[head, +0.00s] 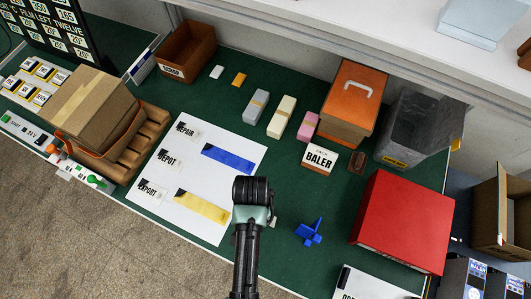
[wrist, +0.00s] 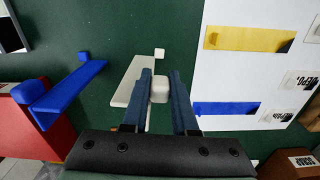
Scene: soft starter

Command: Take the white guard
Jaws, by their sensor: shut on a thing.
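The white guard (wrist: 126,92) shows in the wrist view as a pale slanted piece on the green surface, with a small white block at its far end. My gripper (wrist: 160,90) is shut on a white knob of it between the two blue-grey fingers. In the head view my gripper (head: 252,190) is over the green bench beside the white sheet's right edge and hides nearly all of the guard. I cannot tell whether the guard touches the bench.
A blue guard (head: 309,232) lies right of my gripper, with a red box (head: 403,222) beyond it. The white sheet (head: 215,165) carries blue and yellow strips and labels REPAIR, DEPOT and EXPORT. Several blocks, an orange box (head: 350,105) and a grey bin (head: 408,125) stand behind.

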